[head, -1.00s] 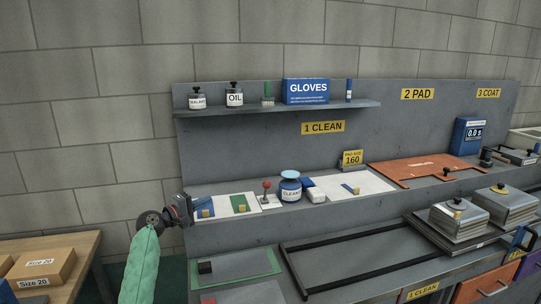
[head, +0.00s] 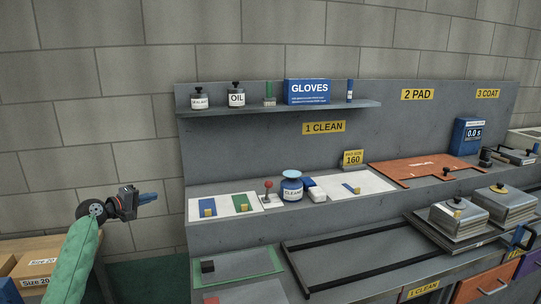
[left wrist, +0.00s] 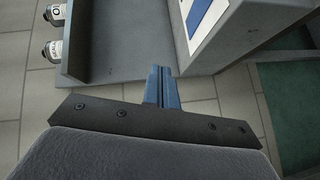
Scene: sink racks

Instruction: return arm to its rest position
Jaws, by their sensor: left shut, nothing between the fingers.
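My left gripper (head: 148,198) is in the head view at the left, clear of the bench, above the floor gap between the wooden table and the grey bench. Its blue fingers are together and hold nothing. My right gripper is not in view.
The grey bench (head: 225,243) carries white sheets (head: 223,205), a cleaner jar (head: 292,190) and an orange board (head: 425,168). A shelf above holds jars and a gloves box (head: 308,91). Cardboard boxes (head: 52,267) stand on the wooden table at the left. The space around the gripper is free.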

